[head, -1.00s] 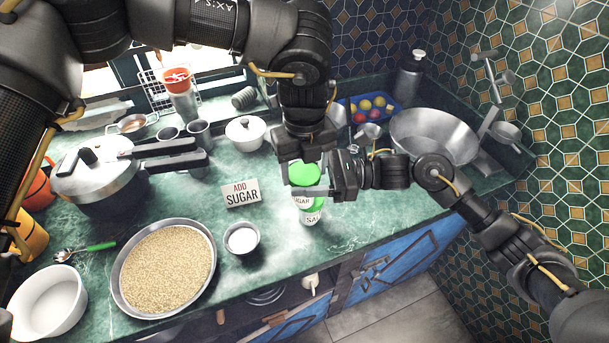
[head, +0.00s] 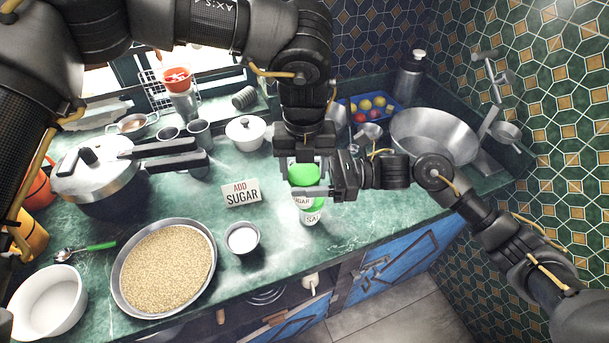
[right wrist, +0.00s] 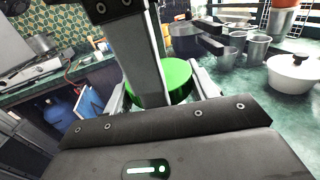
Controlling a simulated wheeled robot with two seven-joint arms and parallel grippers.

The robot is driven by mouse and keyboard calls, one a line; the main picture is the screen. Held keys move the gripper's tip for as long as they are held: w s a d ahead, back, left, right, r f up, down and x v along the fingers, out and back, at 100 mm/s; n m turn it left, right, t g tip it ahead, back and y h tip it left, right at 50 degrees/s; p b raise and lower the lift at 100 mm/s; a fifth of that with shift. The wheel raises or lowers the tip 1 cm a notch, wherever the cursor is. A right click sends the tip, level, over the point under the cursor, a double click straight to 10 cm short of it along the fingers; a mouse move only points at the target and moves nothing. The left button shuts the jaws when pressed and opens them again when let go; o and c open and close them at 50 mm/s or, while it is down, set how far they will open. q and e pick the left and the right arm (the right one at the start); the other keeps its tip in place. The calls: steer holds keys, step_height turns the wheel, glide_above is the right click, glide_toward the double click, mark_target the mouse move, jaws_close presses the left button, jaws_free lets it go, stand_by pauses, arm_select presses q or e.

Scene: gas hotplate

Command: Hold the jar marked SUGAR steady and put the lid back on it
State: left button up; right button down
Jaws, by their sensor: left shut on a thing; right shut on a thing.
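The jar marked SUGAR (head: 302,201) stands upright near the counter's front edge, partly hidden by my grippers. My right gripper (head: 318,191) reaches in from the right and is shut on this jar. The green lid (head: 305,176) is at the jar's mouth; it also shows between the fingers in the right wrist view (right wrist: 178,78). My left gripper (head: 298,164) comes down from above and is shut on the lid. I cannot tell whether the lid is fully seated.
An ADD SUGAR card (head: 240,192) stands left of the jars. A small cup of white grains (head: 242,239) and a large pan of grain (head: 118,290) are farther left. A white lidded pot (head: 245,134) stands behind. A wide metal bowl (head: 435,135) is at right.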

stand_by(0.3)
arm_select(q)
steer(key=o, duration=1.1)
steer(key=shift+r, duration=0.15)
steer(key=shift+r, duration=2.15)
steer(key=shift+c, duration=0.2)
